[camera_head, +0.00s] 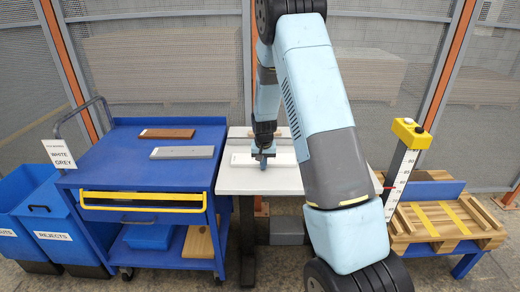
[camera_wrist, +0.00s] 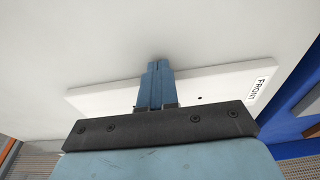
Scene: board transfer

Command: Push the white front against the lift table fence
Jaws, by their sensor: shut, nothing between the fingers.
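The white front (camera_head: 240,158) lies flat on the pale top of the lift table (camera_head: 240,184). In the wrist view the white front (camera_wrist: 215,88) carries a FRONT label at its right end and a small dark hole. The fence (camera_head: 286,138) appears as a thin rail along the table's back edge, partly hidden by my arm. My gripper (camera_head: 263,164) points down at the front's near long edge. In the wrist view my gripper (camera_wrist: 157,66) has its blue fingers together and empty, reaching past that edge. I cannot tell whether they touch the front.
A blue cart (camera_head: 130,170) stands left of the table, bearing a brown board (camera_head: 167,134) and a grey board (camera_head: 182,152). Blue reject bins (camera_head: 58,222) are at far left. A yellow-topped scale post (camera_head: 402,165) and wooden pallet (camera_head: 440,222) stand right. Mesh panels close the back.

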